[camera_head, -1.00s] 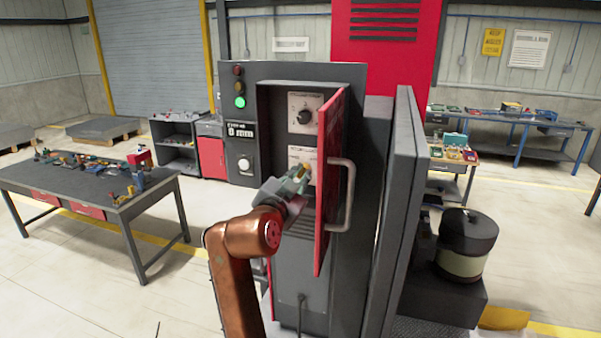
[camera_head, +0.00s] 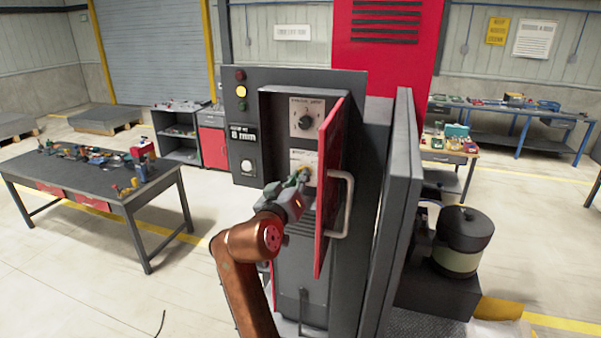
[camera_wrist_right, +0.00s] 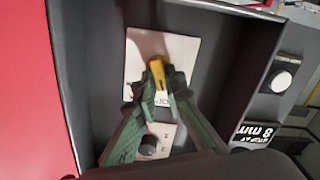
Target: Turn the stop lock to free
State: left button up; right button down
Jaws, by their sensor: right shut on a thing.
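The stop lock is a knob with a yellow grip (camera_wrist_right: 157,71) on a pale plate (camera_wrist_right: 178,52) inside the cabinet recess. In the head view its plate (camera_head: 301,157) sits below another dial, and my gripper partly hides the knob. My right gripper (camera_head: 299,177) reaches into the recess. In the right wrist view its green fingers (camera_wrist_right: 159,84) are closed on the yellow grip, one on each side. The knob's exact setting is hard to read. My left gripper is not in view.
The open red door (camera_head: 331,190) with its grey handle (camera_head: 344,205) stands close to the right of my arm. A black dial (camera_head: 306,121) sits above. The display (camera_head: 242,134) reads 8 mm, and a yellow lamp (camera_head: 241,91) is lit. A workbench (camera_head: 90,190) stands at left.

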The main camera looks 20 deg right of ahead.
jog(key=shift+a+r+n+p, duration=0.15)
jog(key=shift+n+p, duration=0.95)
jog(key=shift+n, duration=1)
jog(key=c, duration=2)
grip_release()
jog(key=shift+f, duration=0.2)
